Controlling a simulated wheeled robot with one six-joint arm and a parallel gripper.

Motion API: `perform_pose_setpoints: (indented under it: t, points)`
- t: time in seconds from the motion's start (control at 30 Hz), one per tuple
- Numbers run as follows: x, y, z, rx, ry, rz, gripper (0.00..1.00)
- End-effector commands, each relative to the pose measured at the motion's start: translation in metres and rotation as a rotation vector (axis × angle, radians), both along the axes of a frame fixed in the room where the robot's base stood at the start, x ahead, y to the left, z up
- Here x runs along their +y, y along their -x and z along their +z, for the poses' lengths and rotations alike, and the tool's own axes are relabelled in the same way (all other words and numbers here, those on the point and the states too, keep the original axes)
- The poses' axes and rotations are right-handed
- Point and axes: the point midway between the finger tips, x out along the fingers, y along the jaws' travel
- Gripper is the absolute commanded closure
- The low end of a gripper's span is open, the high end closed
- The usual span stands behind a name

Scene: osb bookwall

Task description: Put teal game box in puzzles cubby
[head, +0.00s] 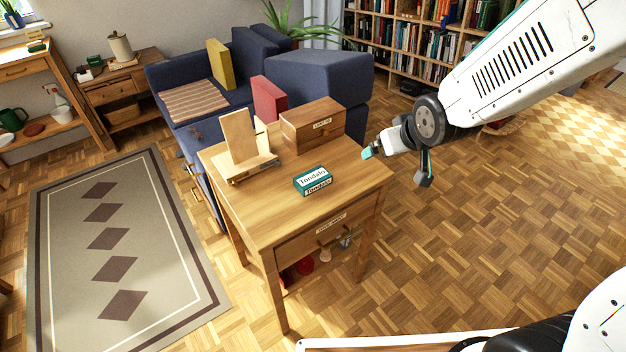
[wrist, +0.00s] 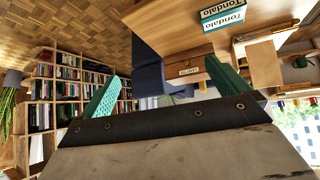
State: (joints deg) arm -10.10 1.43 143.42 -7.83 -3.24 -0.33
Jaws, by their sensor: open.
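The teal game box (head: 313,181), labelled "Tondalo", lies flat on the wooden side table (head: 240,205), near the middle of its top. It also shows upside down at the top of the wrist view (wrist: 222,15). My gripper (head: 396,162) is open and empty, to the right of the table and apart from the box. Its two teal fingers (wrist: 162,90) are spread in the wrist view, with nothing between them. I cannot make out a cubby marked for puzzles in these views; a tall bookcase (head: 408,45) stands at the back, its labels too small to read.
A wooden labelled box (head: 313,124) and a wooden stand (head: 241,145) sit behind the game box on the table. A blue sofa (head: 310,75) with cushions stands behind the table. A patterned rug (head: 120,250) lies at left. The parquet floor (head: 480,230) at right is clear.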

Motion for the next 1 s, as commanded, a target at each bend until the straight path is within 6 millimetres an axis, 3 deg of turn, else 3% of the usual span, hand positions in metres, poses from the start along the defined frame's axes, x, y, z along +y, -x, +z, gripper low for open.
perform_pose_setpoints:
  t: [0.03,0.2,0.4,0.53,0.7,1.0]
  points:
    - [0.014,-0.011,-0.022,-0.029,-0.012,0.036,0.00]
    - [0.062,-0.038,-0.076,-0.178,-0.085,0.152,0.00]
    - [0.109,-0.039,-0.129,-0.323,-0.195,0.258,0.00]
    - [0.126,-0.032,-0.148,-0.384,-0.252,0.295,0.00]
    - [0.137,-0.028,-0.159,-0.425,-0.291,0.316,0.00]
    - [0.153,-0.053,-0.170,-0.431,-0.295,0.317,0.00]
